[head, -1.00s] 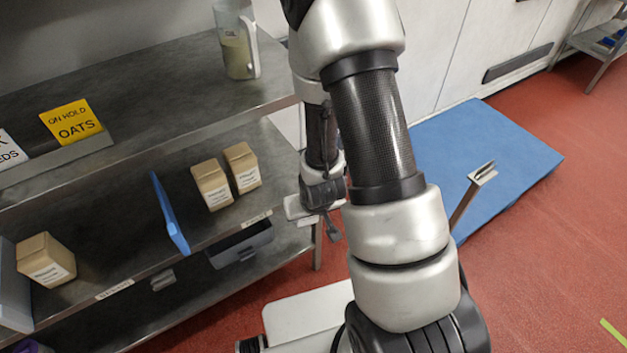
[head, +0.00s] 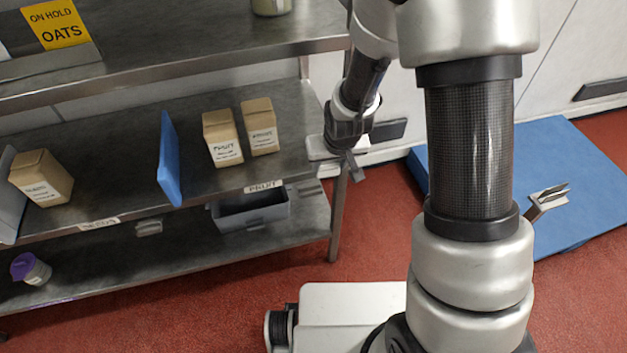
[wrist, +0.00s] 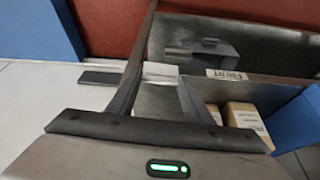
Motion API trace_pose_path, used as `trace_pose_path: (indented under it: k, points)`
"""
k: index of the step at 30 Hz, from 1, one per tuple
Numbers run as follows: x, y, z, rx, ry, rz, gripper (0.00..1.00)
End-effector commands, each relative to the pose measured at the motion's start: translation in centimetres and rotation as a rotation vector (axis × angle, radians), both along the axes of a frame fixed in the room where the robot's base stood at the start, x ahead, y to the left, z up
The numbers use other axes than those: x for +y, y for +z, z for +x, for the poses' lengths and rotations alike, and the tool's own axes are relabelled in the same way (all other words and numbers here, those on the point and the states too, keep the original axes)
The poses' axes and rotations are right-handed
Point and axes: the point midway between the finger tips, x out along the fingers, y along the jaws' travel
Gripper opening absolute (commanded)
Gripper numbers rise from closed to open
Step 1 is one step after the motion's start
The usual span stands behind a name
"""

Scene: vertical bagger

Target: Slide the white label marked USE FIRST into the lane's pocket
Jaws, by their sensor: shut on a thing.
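My gripper (head: 345,165) is just off the right end of the middle shelf, right of the FRUIT tag (head: 263,186). In the wrist view my gripper (wrist: 158,92) has its fingers around a small white piece (wrist: 160,71) at the tips, with faint marks that I cannot read. It looks like the white label, held clear of the shelf. I cannot make out the words USE FIRST. The FRUIT tag also shows in the wrist view (wrist: 227,74), right of the held piece. I cannot tell the lane's pocket for certain; a small grey piece (head: 148,227) shows below the shelf edge.
Two FRUIT boxes (head: 222,138) stand on the middle shelf (head: 110,150), right of a blue divider (head: 169,160). Another box (head: 41,178) stands further left. A grey bin (head: 250,210) is on the lower shelf. A steel post (head: 338,215) stands at the shelf's right end.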

Motion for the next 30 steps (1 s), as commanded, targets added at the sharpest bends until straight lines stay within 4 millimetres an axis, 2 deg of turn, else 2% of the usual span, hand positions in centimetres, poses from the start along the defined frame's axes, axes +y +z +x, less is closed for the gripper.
trace_pose_path:
  k: [1, 4, 9, 17, 30]
  points:
    - [1.4, -1.5, 0.7, -0.008, 0.024, 0.002, 0.25]
    - [3.1, -1.6, 1.3, -0.005, 0.054, 0.004, 0.25]
    - [4.6, -1.2, 1.7, -0.001, 0.079, 0.003, 0.25]
    - [4.7, -2.3, 1.6, 0.002, 0.081, 0.002, 0.25]
    - [4.6, -7.2, 1.6, 0.002, 0.080, 0.002, 0.25]
